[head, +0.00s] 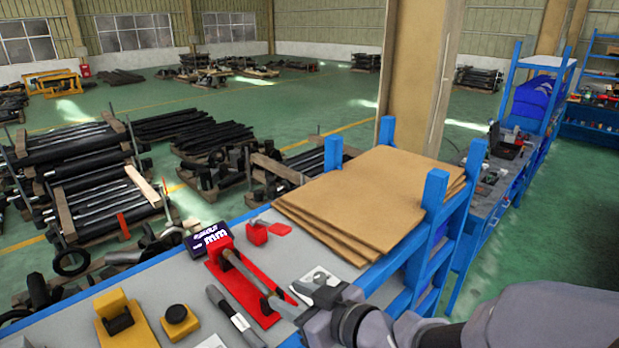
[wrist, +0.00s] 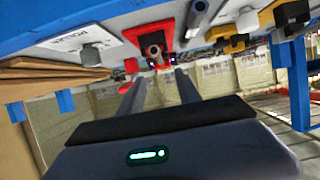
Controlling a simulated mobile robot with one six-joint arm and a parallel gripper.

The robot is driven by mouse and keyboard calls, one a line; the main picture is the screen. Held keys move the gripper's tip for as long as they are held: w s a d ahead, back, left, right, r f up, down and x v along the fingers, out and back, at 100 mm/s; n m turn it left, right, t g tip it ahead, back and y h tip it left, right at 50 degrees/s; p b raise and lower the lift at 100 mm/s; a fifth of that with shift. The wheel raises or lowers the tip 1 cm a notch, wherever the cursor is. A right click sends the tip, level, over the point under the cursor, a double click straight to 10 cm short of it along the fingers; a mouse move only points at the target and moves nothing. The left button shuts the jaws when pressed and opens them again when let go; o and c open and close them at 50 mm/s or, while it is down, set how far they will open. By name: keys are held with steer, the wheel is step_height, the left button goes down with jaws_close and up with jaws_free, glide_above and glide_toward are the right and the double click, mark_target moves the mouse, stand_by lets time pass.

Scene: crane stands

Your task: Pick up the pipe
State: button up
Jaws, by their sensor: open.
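The pipe (head: 247,272) is a slim grey-brown rod lying in a red holder (head: 219,262) on the grey bench top. In the wrist view its round end (wrist: 154,50) faces me from the red holder (wrist: 133,37). My gripper (head: 286,298) is at the near end of the holder, low over the bench. In the wrist view my gripper (wrist: 160,73) has its two fingers apart, pointing toward the holder, with a gap between them and nothing held. The pipe end shows in line with that gap. I cannot tell whether a finger touches the holder.
A dark grey tool (head: 233,314) with a white label lies left of the holder. Yellow blocks (head: 178,318) stand farther left. A dark display box (head: 209,239) and a small red block (head: 257,234) are behind. Stacked brown boards (head: 370,200) and blue posts (head: 433,200) stand at right.

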glide_toward(253, 276)
steer(key=x, duration=0.3)
steer(key=shift+w+a+f, duration=0.15)
steer(key=shift+a+f, duration=0.1)
steer(key=shift+a, duration=0.05)
steer(key=p+x, duration=0.1)
steer(key=x, duration=0.5)
steer(key=shift+r, duration=0.15)
steer(key=shift+d+r, duration=0.1)
steer(key=shift+d, duration=0.1)
steer(key=c, duration=0.3)
jaws_close()
